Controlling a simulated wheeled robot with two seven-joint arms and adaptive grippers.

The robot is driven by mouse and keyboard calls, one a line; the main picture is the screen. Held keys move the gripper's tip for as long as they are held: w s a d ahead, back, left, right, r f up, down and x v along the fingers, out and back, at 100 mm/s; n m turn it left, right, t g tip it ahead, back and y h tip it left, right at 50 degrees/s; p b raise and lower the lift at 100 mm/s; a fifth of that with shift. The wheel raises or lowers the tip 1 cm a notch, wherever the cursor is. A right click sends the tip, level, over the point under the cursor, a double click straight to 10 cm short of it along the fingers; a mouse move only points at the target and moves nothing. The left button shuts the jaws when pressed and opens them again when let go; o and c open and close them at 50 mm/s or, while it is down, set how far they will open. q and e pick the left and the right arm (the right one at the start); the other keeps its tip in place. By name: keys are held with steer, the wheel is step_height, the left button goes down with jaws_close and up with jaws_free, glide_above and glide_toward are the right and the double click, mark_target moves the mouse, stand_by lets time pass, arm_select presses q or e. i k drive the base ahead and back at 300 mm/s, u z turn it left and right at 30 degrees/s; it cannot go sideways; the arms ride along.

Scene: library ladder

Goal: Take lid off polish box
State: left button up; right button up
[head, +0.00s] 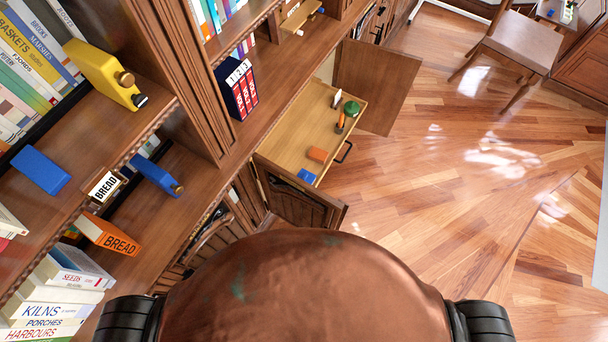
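I cannot tell for sure which thing is the polish box, and no lid is clearly readable. A yellow box-like piece with a round brown knob (105,72) stands on the upper left shelf. Neither gripper is in view.
Dark blue and red volumes (238,88) stand on the ledge. Open cabinet doors (376,85) flank the drawer. A chair (515,45) stands back right. The wood floor (470,200) is clear.

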mark_target(309, 177)
steer(key=u, duration=0.4)
steer(key=k, duration=0.85)
steer(key=z, duration=0.7)
